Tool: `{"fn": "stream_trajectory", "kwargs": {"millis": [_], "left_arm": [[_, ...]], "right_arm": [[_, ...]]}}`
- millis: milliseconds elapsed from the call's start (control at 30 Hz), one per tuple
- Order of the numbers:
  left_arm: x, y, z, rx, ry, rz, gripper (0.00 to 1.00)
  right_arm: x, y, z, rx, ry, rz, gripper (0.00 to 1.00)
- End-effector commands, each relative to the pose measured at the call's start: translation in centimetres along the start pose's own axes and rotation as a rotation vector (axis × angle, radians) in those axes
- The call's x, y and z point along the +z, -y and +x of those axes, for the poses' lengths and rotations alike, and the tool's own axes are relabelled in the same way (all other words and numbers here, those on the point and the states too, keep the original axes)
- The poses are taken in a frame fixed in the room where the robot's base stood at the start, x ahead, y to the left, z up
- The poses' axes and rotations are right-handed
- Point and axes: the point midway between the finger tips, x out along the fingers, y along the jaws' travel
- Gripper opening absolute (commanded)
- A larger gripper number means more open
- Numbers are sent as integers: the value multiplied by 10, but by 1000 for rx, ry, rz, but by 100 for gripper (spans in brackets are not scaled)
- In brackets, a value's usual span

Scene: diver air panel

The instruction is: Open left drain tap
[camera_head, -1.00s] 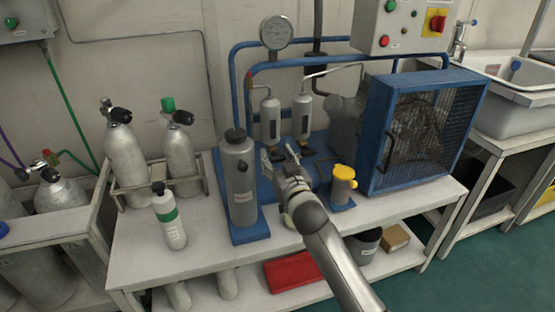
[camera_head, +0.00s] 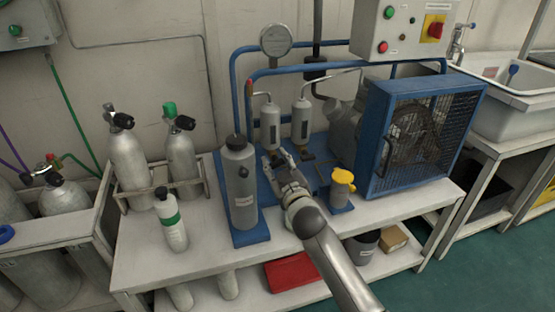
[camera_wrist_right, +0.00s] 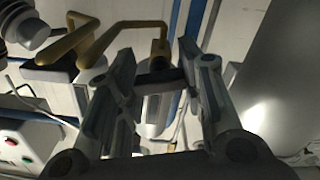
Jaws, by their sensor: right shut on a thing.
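Two light-grey separator cylinders stand on the blue compressor frame, the left one (camera_head: 270,126) and the right one (camera_head: 302,120). My right gripper (camera_head: 280,155) is at the foot of the left cylinder, reaching in from the front. In the right wrist view its fingers (camera_wrist_right: 158,80) are closed around a short dark piece, the left drain tap (camera_wrist_right: 157,75). In the head view the gripper mostly hides this tap, so its turn angle cannot be told. The right drain tap (camera_head: 306,155) is dark and free, just to the right. My left gripper is not in view.
A tall grey filter bottle (camera_head: 240,190) stands close left of my right gripper. A yellow-capped canister (camera_head: 341,187) stands to its right, before the blue fan cage (camera_head: 376,130). Blue pipes and a gauge (camera_head: 276,40) rise behind. The bench front (camera_head: 200,245) is partly clear.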

Motion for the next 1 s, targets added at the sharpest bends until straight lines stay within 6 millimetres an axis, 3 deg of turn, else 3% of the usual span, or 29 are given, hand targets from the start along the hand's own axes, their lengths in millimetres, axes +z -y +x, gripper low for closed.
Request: {"fn": "stream_trajectory", "kwargs": {"millis": [67,200,500,1000], "left_arm": [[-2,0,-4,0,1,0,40],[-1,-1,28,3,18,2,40],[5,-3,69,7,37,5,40],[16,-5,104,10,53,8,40]], "right_arm": [[-1,-1,0,0,3,-75,12],[-1,-1,0,-1,3,-208,12],[0,0,0,-1,2,-495,12],[1,0,0,-2,1,-912,12]]}}
